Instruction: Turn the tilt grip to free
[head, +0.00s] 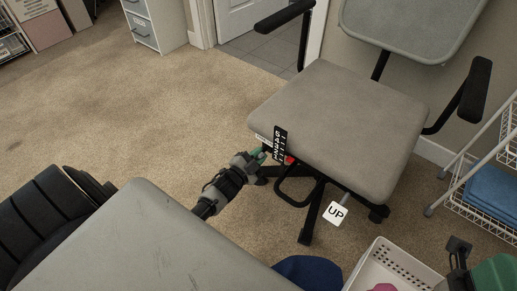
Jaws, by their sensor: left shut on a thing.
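The grey office chair (340,120) stands right of centre. A black plate with white markings (279,145) is at the left front edge of its seat. A small red part (289,160) shows just right of the plate, under the seat edge. My left gripper (262,154), with greenish fingertips, is at the plate's left side, shut on the tilt grip, which is mostly hidden by the fingers. The markings are too small to read, so the grip's setting cannot be told.
A white basket (388,262) and a dark blue object (309,272) are at the bottom. A white wire rack (480,195) with blue cloth stands at right. A drawer cabinet (158,22) is at the back. Carpet at left of the chair is clear.

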